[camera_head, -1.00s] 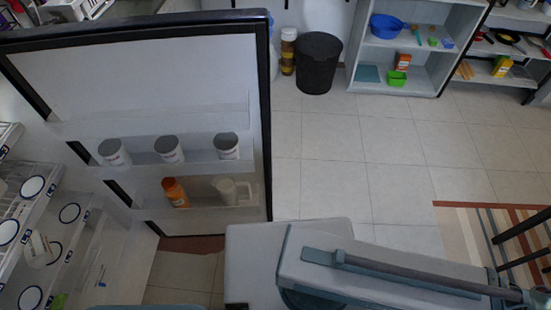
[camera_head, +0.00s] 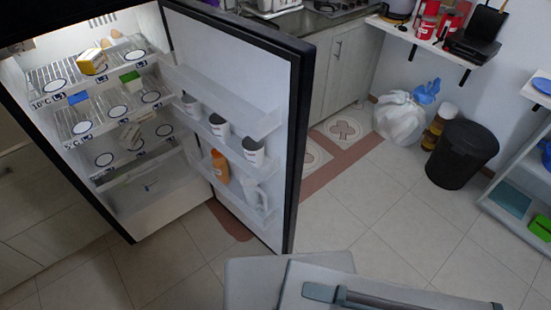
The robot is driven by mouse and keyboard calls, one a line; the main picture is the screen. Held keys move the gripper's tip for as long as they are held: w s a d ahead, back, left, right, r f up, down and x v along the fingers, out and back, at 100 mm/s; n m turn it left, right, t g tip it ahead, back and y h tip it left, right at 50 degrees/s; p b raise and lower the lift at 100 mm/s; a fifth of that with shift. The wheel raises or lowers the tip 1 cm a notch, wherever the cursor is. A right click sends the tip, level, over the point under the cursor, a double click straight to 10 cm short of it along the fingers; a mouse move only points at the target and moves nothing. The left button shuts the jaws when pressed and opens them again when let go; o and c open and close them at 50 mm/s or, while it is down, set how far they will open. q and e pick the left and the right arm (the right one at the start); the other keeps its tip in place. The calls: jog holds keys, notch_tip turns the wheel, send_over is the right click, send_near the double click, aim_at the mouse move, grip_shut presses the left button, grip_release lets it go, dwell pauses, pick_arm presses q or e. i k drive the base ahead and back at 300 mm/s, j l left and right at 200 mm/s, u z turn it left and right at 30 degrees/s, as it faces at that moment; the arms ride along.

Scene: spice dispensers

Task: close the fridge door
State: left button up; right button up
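The fridge (camera_head: 165,205) stands at the left with its lit inside showing. Its door (camera_head: 300,130) is wide open, swung out to the right, and its inner face and dark edge show. The door shelves hold several white cups (camera_head: 220,125), an orange bottle (camera_head: 220,166) and a white jug (camera_head: 256,194). A grey part of my own body covers the bottom centre and right, below the door. Neither gripper is in view.
Inside the fridge, wire shelves hold a yellow box (camera_head: 92,62) and other items. A counter (camera_head: 345,65) stands behind the door. A white bag (camera_head: 399,118) and a black bin (camera_head: 462,153) stand at the right. Tiled floor (camera_head: 375,215) is clear between door and bin.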

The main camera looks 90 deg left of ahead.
aim_at(257, 77)
jog(key=i+j+u, duration=0.25)
jog(key=i+u, duration=0.25)
jog(key=i+j+u, duration=0.15)
jog(key=i+u, duration=0.65)
jog(key=u, duration=0.15)
jog(key=i+l+u, duration=0.25)
jog(key=i+u, duration=0.5)
jog(key=i, duration=0.2)
jog(key=i+u, duration=0.3)
jog(key=i, duration=0.2)
jog(key=u, duration=2.65)
jog(key=k+j+u, duration=0.2)
jog(key=k, duration=0.1)
